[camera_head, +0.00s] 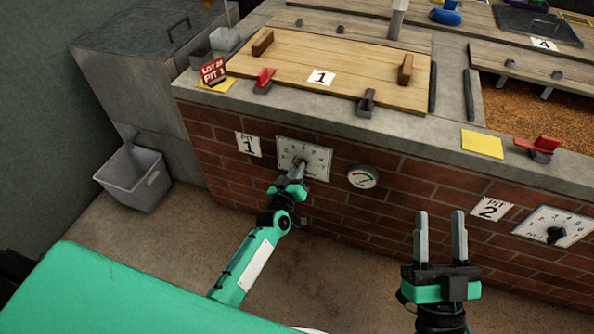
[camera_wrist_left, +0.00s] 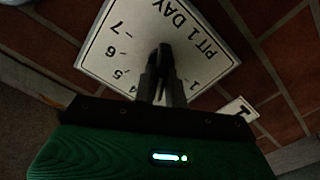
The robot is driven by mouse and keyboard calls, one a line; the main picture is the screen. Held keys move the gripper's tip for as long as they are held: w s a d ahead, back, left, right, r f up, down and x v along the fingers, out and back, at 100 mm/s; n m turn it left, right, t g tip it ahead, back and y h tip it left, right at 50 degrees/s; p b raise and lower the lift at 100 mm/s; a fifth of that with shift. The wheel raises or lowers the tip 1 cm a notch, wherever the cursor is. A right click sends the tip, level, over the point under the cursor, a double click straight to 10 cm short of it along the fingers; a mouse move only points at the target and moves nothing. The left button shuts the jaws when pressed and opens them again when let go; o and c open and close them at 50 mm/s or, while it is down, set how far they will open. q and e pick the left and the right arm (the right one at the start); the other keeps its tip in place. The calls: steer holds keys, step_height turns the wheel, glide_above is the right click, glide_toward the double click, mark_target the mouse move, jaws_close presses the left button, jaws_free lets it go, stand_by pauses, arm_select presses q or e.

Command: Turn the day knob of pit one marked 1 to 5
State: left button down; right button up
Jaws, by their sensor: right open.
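The pit one day dial (camera_head: 319,160) is a white numbered plate on the brick front, below the wooden lid marked 1. My left gripper (camera_head: 299,168) reaches up to the dial's centre, and its fingers cover the knob. In the left wrist view the plate (camera_wrist_left: 118,48) reads "PIT 1 DAY" with numbers around it. There the left fingers (camera_wrist_left: 163,62) are close together around the dark knob, which is mostly hidden. The pointer's number cannot be read. My right gripper (camera_head: 440,232) is open and empty, in front of the wall between the two pits.
A round gauge (camera_head: 362,177) sits just right of the dial. A pit 2 dial (camera_head: 553,228) with a black knob is further right. A grey bin (camera_head: 133,177) stands on the floor at left. A red-handled lever (camera_head: 264,80) is on the ledge above.

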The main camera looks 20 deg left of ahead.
steer(key=s+a+f+g+p, duration=0.2)
steer(key=f+g, duration=0.3)
steer(key=f, duration=0.3)
steer(key=s+a+f+g+p, duration=0.25)
steer(key=f+g, duration=0.25)
steer(key=f, duration=0.3)
arm_select(q)
steer(key=shift+s+d+f+m+p, duration=0.15)
steer(key=shift+m+p, duration=0.3)
steer(key=shift+m, duration=1.5)
steer(key=shift+w+d+r+m+p, duration=0.1)
steer(key=shift+m+p, duration=0.4)
steer(key=shift+m, duration=1.5)
steer(key=shift+s+d+f+m+p, duration=0.15)
steer(key=shift+m+p, duration=0.3)
steer(key=shift+m, duration=1.5)
arm_select(e)
steer(key=s+d+g+h, duration=0.1)
steer(key=d+g+h, duration=0.2)
steer(key=d, duration=0.3)
steer(key=shift+f+n+g+h, duration=0.3)
steer(key=shift+f+g, duration=0.1)
steer(key=shift+g, duration=0.5)
arm_select(q)
steer(key=shift+w+r, duration=0.1)
arm_select(e)
steer(key=shift+d, duration=0.2)
